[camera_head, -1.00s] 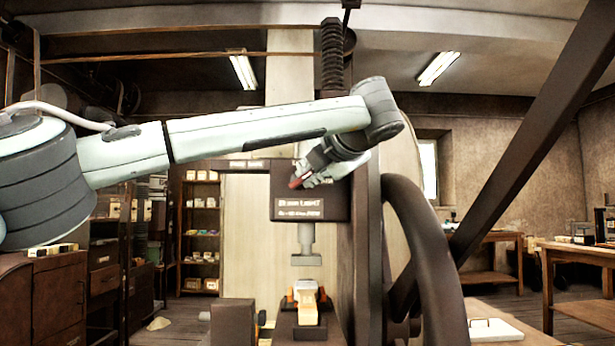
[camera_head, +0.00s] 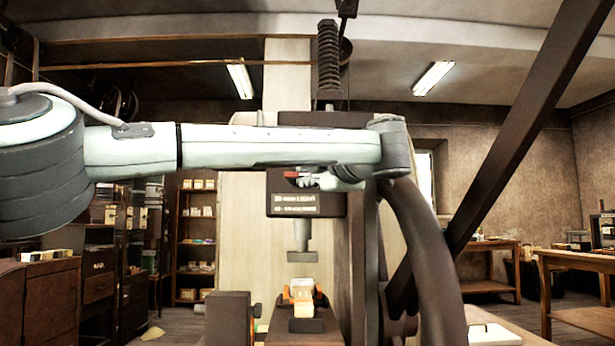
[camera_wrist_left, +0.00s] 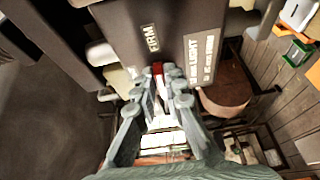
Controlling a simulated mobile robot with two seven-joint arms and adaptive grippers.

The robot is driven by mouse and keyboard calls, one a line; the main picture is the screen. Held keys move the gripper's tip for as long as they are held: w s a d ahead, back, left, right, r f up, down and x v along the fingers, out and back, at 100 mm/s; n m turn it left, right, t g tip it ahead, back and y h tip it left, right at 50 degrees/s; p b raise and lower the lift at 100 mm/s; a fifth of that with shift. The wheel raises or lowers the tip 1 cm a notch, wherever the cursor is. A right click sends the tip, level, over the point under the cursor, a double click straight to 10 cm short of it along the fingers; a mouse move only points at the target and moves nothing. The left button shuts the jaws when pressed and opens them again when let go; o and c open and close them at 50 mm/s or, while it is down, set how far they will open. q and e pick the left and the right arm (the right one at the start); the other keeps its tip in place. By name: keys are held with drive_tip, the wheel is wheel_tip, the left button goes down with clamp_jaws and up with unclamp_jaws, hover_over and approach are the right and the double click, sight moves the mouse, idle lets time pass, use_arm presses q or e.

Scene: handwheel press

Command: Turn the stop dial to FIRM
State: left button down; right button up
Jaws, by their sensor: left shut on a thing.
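The stop dial shows as a small red part (camera_wrist_left: 158,68) on the dark press head (camera_head: 330,205). A FIRM label (camera_wrist_left: 150,38) and a LIGHT label (camera_wrist_left: 193,55) stand on the press face, to either side of the red part in the left wrist view. My left gripper (camera_wrist_left: 159,84) is shut on the dial, with its fingers on both sides of it. In the head view, my left gripper (camera_head: 303,179) is at the press head, partly hidden under my forearm. Where the dial's pointer stands exactly is hidden. My right gripper is out of view.
Below the head hang the ram (camera_head: 303,238) and, under it, a pale block (camera_head: 304,297) between orange parts. A large dark handwheel (camera_head: 425,260) stands right of the press, near my wrist. Shelves (camera_head: 197,240) and a workbench (camera_head: 575,257) stand farther back.

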use_arm(q)
drive_tip(key=shift+a, duration=0.1)
idle(0.3)
drive_tip(key=c, duration=1.6)
unclamp_jaws()
drive_tip(key=v, duration=1.2)
drive_tip(key=shift+f, duration=0.1)
